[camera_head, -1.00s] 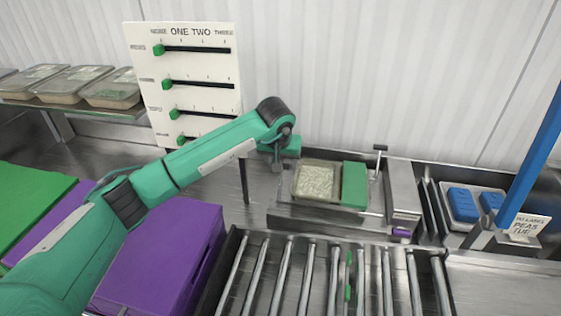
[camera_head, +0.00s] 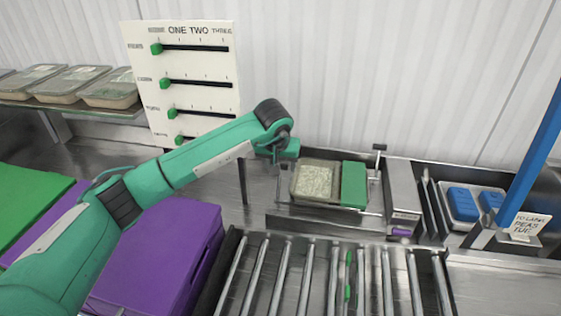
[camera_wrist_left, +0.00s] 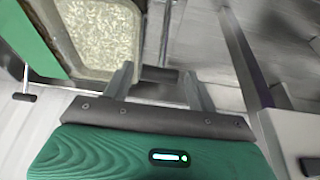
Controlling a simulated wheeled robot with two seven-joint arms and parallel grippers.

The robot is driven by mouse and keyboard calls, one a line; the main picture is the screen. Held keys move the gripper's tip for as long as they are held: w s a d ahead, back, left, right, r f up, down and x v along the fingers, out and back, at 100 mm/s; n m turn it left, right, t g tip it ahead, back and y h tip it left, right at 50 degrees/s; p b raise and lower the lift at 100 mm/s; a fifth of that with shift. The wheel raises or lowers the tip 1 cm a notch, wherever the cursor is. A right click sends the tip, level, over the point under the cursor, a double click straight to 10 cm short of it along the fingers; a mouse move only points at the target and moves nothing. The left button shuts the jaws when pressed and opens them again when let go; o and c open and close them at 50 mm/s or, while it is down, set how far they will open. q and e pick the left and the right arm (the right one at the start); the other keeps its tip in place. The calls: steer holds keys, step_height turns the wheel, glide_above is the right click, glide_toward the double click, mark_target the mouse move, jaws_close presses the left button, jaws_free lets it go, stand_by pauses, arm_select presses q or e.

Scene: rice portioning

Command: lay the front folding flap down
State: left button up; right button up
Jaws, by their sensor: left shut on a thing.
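A shallow tray of rice (camera_head: 314,180) sits in a metal fixture, with a green panel (camera_head: 354,185) beside it on the right. My left gripper (camera_head: 278,161) is at the back left corner of the fixture. In the left wrist view my left gripper (camera_wrist_left: 158,88) is shut on a dark handle bar (camera_wrist_left: 158,74) at the end of a thin metal rod (camera_wrist_left: 165,35). A similar T-shaped handle (camera_head: 380,147) stands free at the back right. I cannot tell clearly which part is the front flap. My right gripper is out of view.
A roller conveyor (camera_head: 330,275) lies in front of the fixture. A purple box (camera_head: 165,250) is to its left. A slider board (camera_head: 190,100) stands behind my left arm. Blue items (camera_head: 463,205) and a small sign (camera_head: 525,227) are at the right.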

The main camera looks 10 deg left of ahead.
arm_select(q)
steer(key=s, duration=0.6)
steer(key=shift+r, duration=0.35)
steer(key=shift+s+f+b, duration=0.3)
steer(key=shift+s+b, duration=0.15)
steer(key=shift+s, duration=0.2)
steer(key=shift+c, duration=0.3)
steer(key=shift+s, duration=0.3)
steer(key=shift+c, duration=1.2)
steer(key=shift+s+f, duration=0.1)
steer(key=shift+s, duration=0.2)
steer(key=c, duration=0.6)
steer(key=shift+s+f+b, duration=0.3)
steer(key=shift+s+b, duration=0.15)
steer(key=shift+s, duration=0.1)
steer(key=shift+s+f+b, duration=0.3)
steer(key=shift+s+b, duration=0.1)
steer(key=shift+s, duration=0.1)
steer(key=shift+c, duration=0.2)
